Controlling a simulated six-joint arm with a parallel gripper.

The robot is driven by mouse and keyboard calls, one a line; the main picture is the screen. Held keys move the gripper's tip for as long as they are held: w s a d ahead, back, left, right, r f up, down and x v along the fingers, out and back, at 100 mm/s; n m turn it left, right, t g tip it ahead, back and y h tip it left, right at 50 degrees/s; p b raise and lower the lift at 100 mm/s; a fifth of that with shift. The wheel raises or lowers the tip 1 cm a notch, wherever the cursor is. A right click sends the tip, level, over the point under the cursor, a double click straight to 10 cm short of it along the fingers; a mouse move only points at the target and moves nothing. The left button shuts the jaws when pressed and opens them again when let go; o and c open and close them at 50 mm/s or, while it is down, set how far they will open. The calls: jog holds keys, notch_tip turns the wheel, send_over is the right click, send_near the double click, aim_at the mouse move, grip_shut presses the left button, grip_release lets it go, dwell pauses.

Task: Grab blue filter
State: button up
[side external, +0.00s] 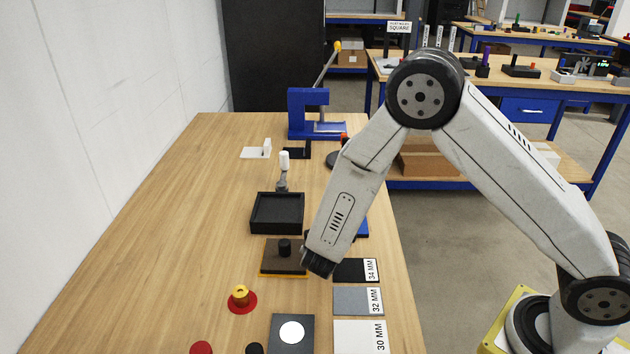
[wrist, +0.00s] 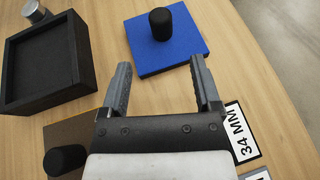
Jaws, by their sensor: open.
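The blue filter is a flat blue square plate (wrist: 183,55) with an upright black knob (wrist: 161,24) on top; it lies on the table ahead of my gripper in the wrist view. In the side view only a sliver of the blue filter (side external: 362,229) shows behind my arm. My gripper (wrist: 160,62) is open and empty, with its fingers apart and the knob beyond the gap between them. In the side view the end of my arm hangs low beside the brown plate, and the fingers are not clearly visible.
A brown plate (side external: 270,262) with a black knob and a black tray (side external: 277,227) are left of my gripper. Labelled 34 MM (side external: 356,270), 32 MM (side external: 357,300) and 30 MM (side external: 360,337) plates lie along the right edge. The table's left side is clear.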

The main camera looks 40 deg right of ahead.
jog(key=shift+x, duration=1.3)
jog(key=shift+x, duration=2.6)
jog(key=shift+s, duration=0.1)
jog(key=shift+c, duration=0.2)
grip_shut()
